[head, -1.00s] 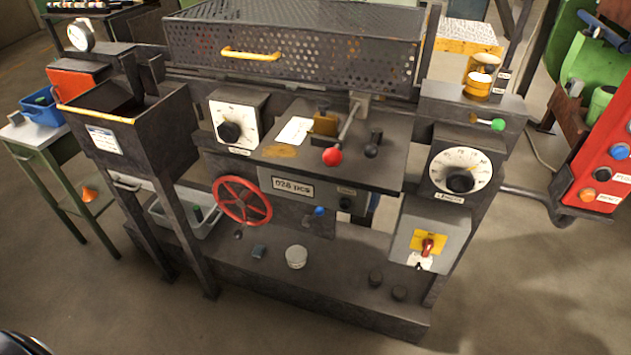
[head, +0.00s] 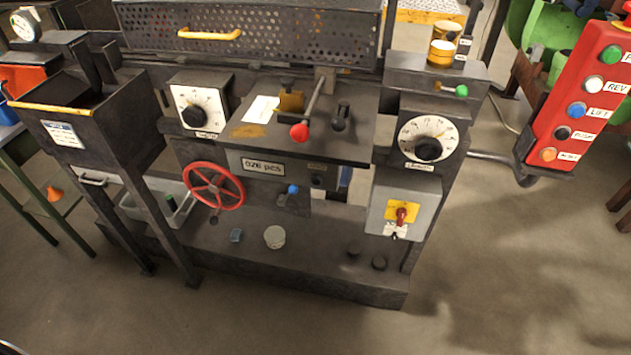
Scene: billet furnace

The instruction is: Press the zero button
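A counter plate reading about "026 pcs" (head: 263,167) is on the machine's front, below the dark worktop. To its right is a small dark round button (head: 317,181) under a label too small to read. A blue knob (head: 293,189) sits just left of and below that button. I cannot read the word zero on any button. Neither of my grippers is in the head view.
A red push-button panel (head: 590,95) hangs at the right, with green, white, blue, black and orange buttons. A red handwheel (head: 213,186), red-knobbed lever (head: 299,132), dial (head: 428,140) and grey switch box (head: 403,208) project from the machine. The floor in front is clear.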

